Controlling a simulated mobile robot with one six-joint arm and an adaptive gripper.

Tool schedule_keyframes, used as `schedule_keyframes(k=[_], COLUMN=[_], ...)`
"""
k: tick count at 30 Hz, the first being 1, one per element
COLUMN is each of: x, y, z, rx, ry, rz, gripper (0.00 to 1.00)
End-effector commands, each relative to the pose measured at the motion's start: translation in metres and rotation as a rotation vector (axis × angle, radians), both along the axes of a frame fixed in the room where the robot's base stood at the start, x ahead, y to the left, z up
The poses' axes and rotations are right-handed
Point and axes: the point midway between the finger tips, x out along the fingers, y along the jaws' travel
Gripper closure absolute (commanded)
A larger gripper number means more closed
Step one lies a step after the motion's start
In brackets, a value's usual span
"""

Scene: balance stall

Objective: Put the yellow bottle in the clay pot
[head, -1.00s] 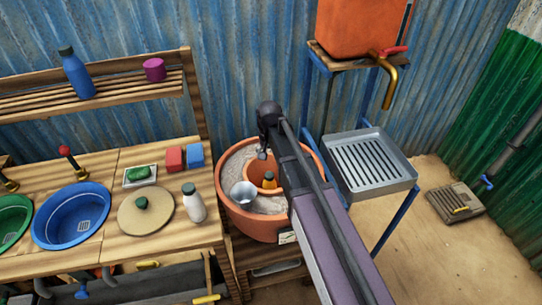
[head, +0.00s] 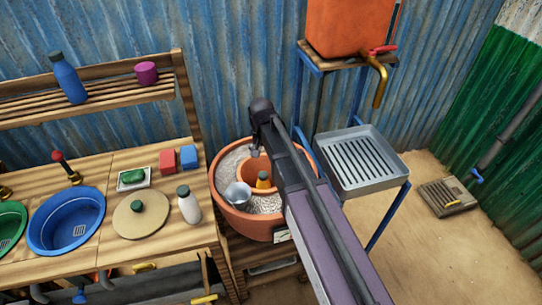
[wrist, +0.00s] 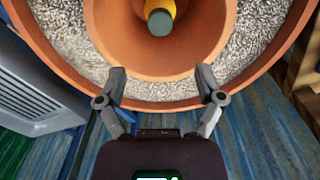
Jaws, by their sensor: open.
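The yellow bottle (head: 263,181) stands inside the inner clay pot (head: 247,172), its dark cap up. The inner pot sits in sand within a larger clay pot (head: 232,215). In the wrist view, the bottle's cap (wrist: 160,21) shows at the top, inside the inner pot (wrist: 125,50). My gripper (wrist: 161,82) is open and empty over the pot's rim area, apart from the bottle. In the head view my arm hides part of the pots, and my fingers are hard to make out.
A white bottle (head: 189,207) and a round lid (head: 140,217) are on the wooden counter at left. A metal drain tray (head: 358,160) stands to the right, under an orange tank (head: 350,28).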

Motion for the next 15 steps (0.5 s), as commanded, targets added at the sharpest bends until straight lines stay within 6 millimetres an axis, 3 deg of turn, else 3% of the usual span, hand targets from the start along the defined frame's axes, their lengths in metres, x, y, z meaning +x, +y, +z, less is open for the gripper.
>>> schedule_keyframes(k=[8, 15], x=[-0.007, -0.041], y=[-0.014, -0.074], z=[0.000, 0.000], rx=[0.000, 0.000], ry=[0.000, 0.000], rz=[0.003, 0.027], gripper=[0.14, 0.14])
